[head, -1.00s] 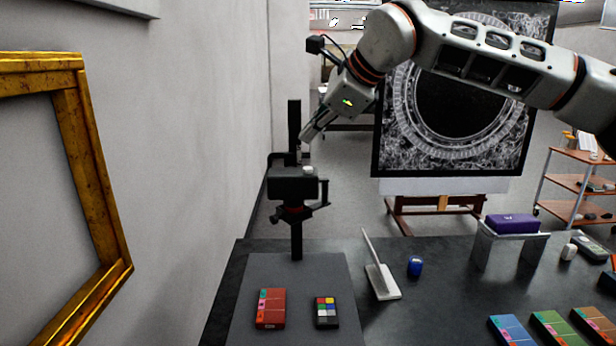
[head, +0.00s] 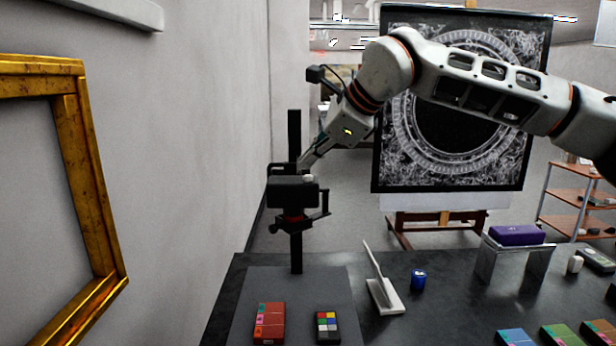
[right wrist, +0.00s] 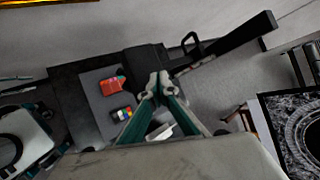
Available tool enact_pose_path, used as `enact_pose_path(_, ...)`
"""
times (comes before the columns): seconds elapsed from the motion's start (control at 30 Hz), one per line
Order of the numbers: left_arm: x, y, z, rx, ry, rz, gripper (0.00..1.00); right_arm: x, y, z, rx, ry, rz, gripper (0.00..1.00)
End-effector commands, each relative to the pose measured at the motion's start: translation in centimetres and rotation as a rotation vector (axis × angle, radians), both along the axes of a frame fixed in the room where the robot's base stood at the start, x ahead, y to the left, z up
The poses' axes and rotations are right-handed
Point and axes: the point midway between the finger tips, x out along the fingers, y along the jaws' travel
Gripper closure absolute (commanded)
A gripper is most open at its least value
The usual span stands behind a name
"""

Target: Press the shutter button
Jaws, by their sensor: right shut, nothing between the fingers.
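A black camera (head: 290,192) is mounted on a dark upright column (head: 295,140) above the table. A small pale knob, seemingly the shutter button (head: 309,178), is on its top right. My right gripper (head: 304,165) is shut and empty, pointing down and left just above the camera's top. Whether the fingertips touch the camera cannot be told. In the right wrist view the closed fingertips (right wrist: 158,82) overlap the dark camera body (right wrist: 146,60), and the button is not clearly visible there.
A red colour card (head: 269,322) and a small colour chart (head: 327,326) lie on the grey base below. A white stand (head: 384,296), a blue object (head: 418,280) and a purple block (head: 515,235) are to the right. A gilt frame (head: 95,190) is at left.

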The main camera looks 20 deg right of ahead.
Motion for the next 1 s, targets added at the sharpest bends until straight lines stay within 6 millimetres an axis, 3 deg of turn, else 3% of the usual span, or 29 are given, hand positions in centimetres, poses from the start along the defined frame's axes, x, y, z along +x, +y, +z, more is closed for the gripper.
enact_pose_path(0.73,0.12,0.01,0.24,-0.001,-0.005,0.000,0.69,0.00,0.02,-0.05,0.000,0.000,0.000,1.00)
enact_pose_path(1.0,-0.01,0.00,-0.51,-0.001,-0.002,0.000,0.69,0.04,0.00,-0.92,0.000,0.000,0.000,1.00)
